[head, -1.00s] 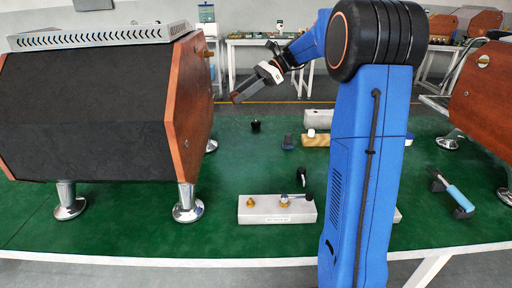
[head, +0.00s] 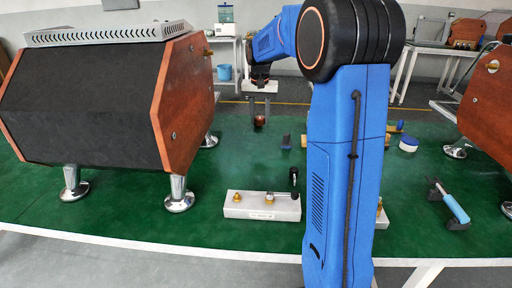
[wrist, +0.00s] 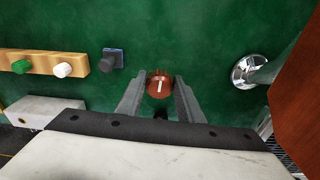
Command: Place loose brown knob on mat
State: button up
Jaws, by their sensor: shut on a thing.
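The brown knob (wrist: 159,86) with a white line on its face sits between the two fingers of my gripper (wrist: 160,92) in the wrist view. My gripper (head: 258,108) is shut on the knob and points down in the head view. There the knob (head: 260,119) shows low between the fingertips, over the green mat (head: 240,165). I cannot tell whether it touches the mat. A dark thing shows just under or behind the knob and is mostly hidden.
A wood-sided machine (head: 110,100) stands at left, its metal foot (wrist: 250,72) right of my gripper. A dark blue knob (wrist: 112,60) and a wooden block (wrist: 45,64) with green and white knobs lie left. A grey block (head: 262,206) lies in front.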

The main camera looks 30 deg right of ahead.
aim_at(260, 146)
jog(key=shift+d, duration=0.15)
jog(key=shift+w+f, duration=0.1)
jog(key=shift+f, duration=4.9)
jog(key=o, duration=1.3)
